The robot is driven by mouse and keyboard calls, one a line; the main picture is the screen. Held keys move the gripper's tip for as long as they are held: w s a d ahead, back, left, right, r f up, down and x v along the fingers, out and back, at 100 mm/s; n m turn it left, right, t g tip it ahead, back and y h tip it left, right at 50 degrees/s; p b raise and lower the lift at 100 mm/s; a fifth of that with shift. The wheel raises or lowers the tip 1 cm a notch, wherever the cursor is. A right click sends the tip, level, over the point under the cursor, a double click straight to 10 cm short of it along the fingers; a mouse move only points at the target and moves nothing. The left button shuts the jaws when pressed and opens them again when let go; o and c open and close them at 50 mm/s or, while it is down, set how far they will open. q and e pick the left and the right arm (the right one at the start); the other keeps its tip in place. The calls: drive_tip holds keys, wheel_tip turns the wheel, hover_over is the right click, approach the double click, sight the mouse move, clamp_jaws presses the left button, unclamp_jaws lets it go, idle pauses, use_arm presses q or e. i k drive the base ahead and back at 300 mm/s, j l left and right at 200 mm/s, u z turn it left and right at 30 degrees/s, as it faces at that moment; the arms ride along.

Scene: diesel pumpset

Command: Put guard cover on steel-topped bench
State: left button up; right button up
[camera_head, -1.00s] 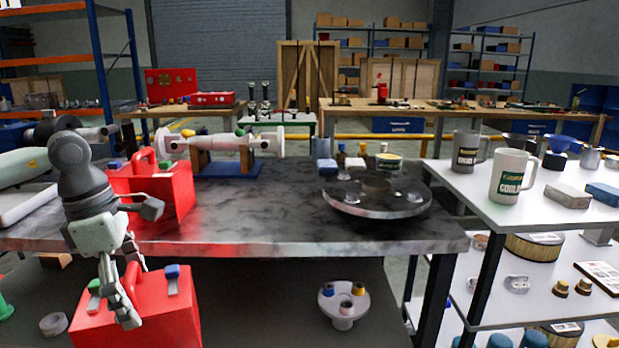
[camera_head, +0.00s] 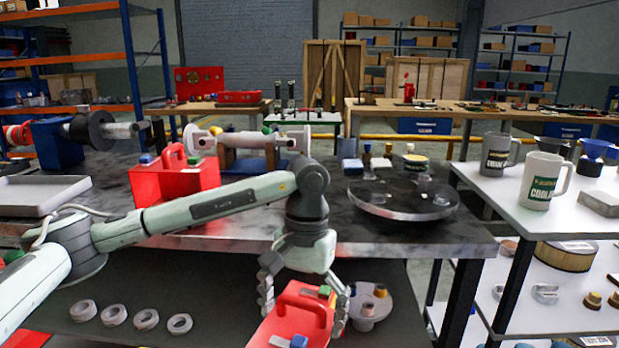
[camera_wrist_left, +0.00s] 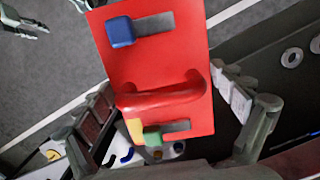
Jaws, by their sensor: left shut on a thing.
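A red guard cover (camera_head: 290,322) with a raised handle and small coloured blocks hangs low in front of the bench in the head view. My left gripper (camera_head: 304,312) is shut on it, with fingers on both sides of it. The cover also fills the middle of the left wrist view (camera_wrist_left: 185,65), its handle between the fingers. The bench (camera_head: 400,238) has a dark, mottled top. A second red cover (camera_head: 175,185) stands at the left of that top. Part of what looks like my right gripper (camera_wrist_left: 25,25) shows at the wrist view's upper left corner.
A round metal disc (camera_head: 403,203) lies on the bench's right half, and a flanged shaft on a blue stand (camera_head: 245,140) is at the back. Several grey rings (camera_head: 115,315) and a round flanged part (camera_head: 370,308) are on the lower shelf. A white shelf rack (camera_head: 500,205) stands right.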

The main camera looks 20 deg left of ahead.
sight(115, 202)
drive_tip(key=k+j+u, duration=0.1)
drive_tip(key=j+u, duration=0.35)
drive_tip(key=j, duration=0.15)
drive_tip(key=j+u, duration=0.45)
drive_tip(key=i+j, duration=0.05)
drive_tip(key=j, duration=0.05)
